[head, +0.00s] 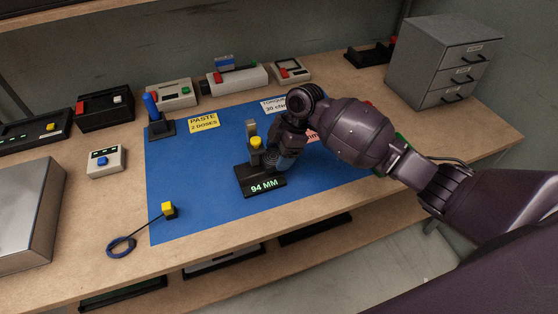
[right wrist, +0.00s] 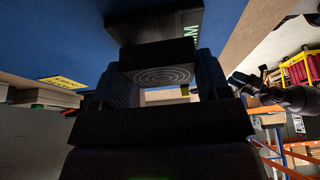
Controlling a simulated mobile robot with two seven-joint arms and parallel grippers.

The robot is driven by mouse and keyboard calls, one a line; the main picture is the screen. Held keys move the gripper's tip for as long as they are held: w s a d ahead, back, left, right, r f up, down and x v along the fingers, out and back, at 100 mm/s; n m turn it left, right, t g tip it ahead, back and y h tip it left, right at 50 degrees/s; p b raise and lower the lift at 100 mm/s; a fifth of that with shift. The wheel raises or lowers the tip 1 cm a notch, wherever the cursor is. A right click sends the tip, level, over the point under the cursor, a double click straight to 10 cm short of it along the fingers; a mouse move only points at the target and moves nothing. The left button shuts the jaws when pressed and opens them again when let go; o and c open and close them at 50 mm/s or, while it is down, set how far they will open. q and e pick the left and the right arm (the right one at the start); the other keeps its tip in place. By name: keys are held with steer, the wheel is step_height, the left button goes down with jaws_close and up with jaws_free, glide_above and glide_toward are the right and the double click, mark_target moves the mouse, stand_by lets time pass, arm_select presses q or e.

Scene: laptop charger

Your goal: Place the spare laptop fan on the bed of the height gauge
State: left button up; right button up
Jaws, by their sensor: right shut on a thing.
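The height gauge (head: 262,184) stands on the blue mat, with a black base reading "94 MM", a grey upright and a yellow button on top. In the right wrist view, its black base (right wrist: 155,22) is just beyond my fingertips. My right gripper (head: 278,160) is at the gauge's right side, low over its base. In the right wrist view, my right gripper (right wrist: 155,80) is shut on the laptop fan (right wrist: 160,76), a dark block with concentric rings. My gripper mostly hides the fan in the head view. I cannot tell whether the fan touches the bed. My left gripper is not in view.
The blue mat (head: 200,205) has free room at the front left. A blue-handled stand (head: 156,120) is at the back left. Grey drawers (head: 425,60) stand at the back right.

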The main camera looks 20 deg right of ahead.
steer(key=x, duration=0.3)
steer(key=shift+d+f, duration=0.1)
steer(key=shift+d, duration=0.25)
steer(key=shift+d+f+b, duration=0.1)
steer(key=shift+f+b, duration=0.2)
steer(key=shift+r, duration=0.1)
steer(key=o, duration=1)
